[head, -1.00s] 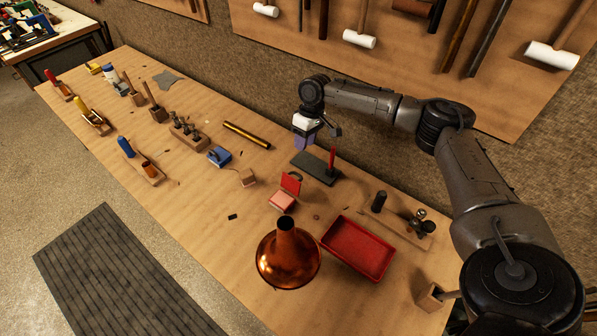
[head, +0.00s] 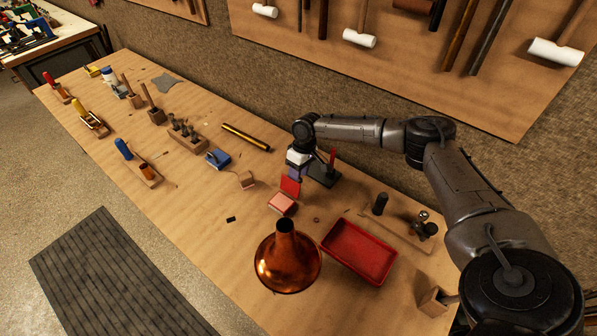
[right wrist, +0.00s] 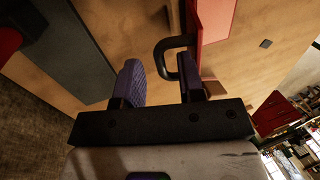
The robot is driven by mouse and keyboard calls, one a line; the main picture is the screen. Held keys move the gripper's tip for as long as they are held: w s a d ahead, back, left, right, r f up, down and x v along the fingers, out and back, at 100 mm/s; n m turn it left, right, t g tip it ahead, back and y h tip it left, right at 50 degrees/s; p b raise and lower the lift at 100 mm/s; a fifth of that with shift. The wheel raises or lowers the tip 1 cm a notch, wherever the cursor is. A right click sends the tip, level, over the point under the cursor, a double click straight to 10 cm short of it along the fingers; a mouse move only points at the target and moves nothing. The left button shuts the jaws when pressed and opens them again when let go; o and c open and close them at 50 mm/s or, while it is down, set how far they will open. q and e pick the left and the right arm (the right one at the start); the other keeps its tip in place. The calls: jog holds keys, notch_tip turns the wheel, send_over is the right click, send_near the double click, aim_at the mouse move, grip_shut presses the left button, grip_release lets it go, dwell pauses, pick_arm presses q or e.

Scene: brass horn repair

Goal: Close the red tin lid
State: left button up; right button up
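The red tin (head: 281,204) sits on the workbench with its lid (head: 290,186) standing up, open, at its back edge. In the right wrist view the red lid (right wrist: 214,18) shows at the top, with a black loop handle (right wrist: 172,45) sticking out from it. My right gripper (head: 295,173) is just behind the lid. In the right wrist view its two purple fingers (right wrist: 163,82) are apart, with the handle just ahead of and partly between them. I cannot tell whether a finger touches the handle. My left gripper is out of view.
A copper horn bell (head: 288,262) and a red tray (head: 359,252) stand in front of the tin. A dark slab with a red upright piece (head: 325,172) is close to the right of my right gripper.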

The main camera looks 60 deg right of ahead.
aim_at(291, 180)
jog(key=c, duration=0.6)
grip_shut()
jog(key=shift+r+p, duration=0.2)
jog(key=shift+p, duration=0.25)
jog(key=a+h+p, duration=0.1)
jog(key=p, duration=0.4)
jog(key=a+r+h+p, duration=0.1)
jog(key=h+p, duration=0.1)
jog(key=p, duration=0.3)
jog(key=a+r+h+p, duration=0.1)
jog(key=h+p, duration=0.1)
jog(key=p, duration=0.3)
jog(key=shift+w+a, duration=0.1)
jog(key=shift+a, duration=0.25)
jog(key=shift+a+f+h+p, duration=0.1)
jog(key=shift+a+h+p, duration=0.3)
jog(key=shift+h+p, duration=0.45)
jog(key=shift+a+p, duration=0.15)
jog(key=shift+p, duration=0.15)
jog(key=shift+f+h, duration=0.1)
jog(key=shift+h, duration=0.15)
